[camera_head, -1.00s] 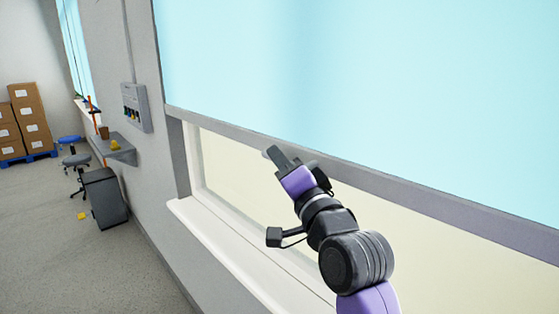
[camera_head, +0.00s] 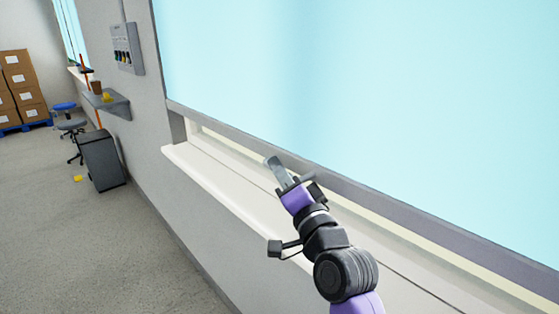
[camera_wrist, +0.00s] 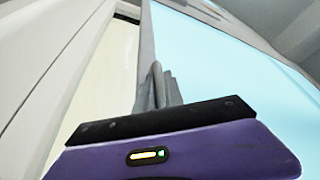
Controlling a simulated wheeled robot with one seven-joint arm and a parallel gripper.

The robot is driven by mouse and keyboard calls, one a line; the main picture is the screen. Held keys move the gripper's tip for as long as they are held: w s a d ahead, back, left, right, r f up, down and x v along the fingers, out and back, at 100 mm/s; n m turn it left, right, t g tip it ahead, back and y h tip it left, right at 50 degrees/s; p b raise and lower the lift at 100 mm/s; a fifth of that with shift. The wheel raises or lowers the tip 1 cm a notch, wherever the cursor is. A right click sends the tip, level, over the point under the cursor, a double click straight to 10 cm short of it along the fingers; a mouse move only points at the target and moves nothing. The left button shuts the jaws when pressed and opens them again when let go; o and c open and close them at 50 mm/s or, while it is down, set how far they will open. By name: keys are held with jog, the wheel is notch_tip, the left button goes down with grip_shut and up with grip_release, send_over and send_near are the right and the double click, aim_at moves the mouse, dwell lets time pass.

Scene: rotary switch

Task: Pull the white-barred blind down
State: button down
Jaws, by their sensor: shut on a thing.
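The light blue blind (camera_head: 400,90) covers most of the window, and its pale grey bottom bar (camera_head: 420,210) slants across the picture. My gripper (camera_head: 288,170) is at the bar, with a finger showing on its near side and the jaws shut on it. In the wrist view the fingers (camera_wrist: 158,88) meet the lower end of the bar (camera_wrist: 147,38), with the blue sheet (camera_wrist: 215,65) to the right. The exact contact between the fingers is partly hidden.
A white window sill (camera_head: 215,190) runs below the bar, with a narrow cream strip of window between them. A switch panel (camera_head: 127,48), a wall shelf (camera_head: 108,102), a dark cabinet (camera_head: 103,160) and stools stand at the left. The floor (camera_head: 120,240) at left is mostly clear.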

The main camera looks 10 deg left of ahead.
notch_tip(320, 180, down, 5)
jog(key=b, duration=0.2)
jog(key=shift+f+b, duration=0.2)
jog(key=shift+b, duration=0.15)
jog(key=shift+f, duration=0.15)
jog(key=c, duration=1.5)
grip_release()
jog(key=shift+o, duration=0.2)
jog(key=v, duration=0.7)
jog(key=shift+s+d, duration=0.3)
jog(key=shift+s, duration=0.05)
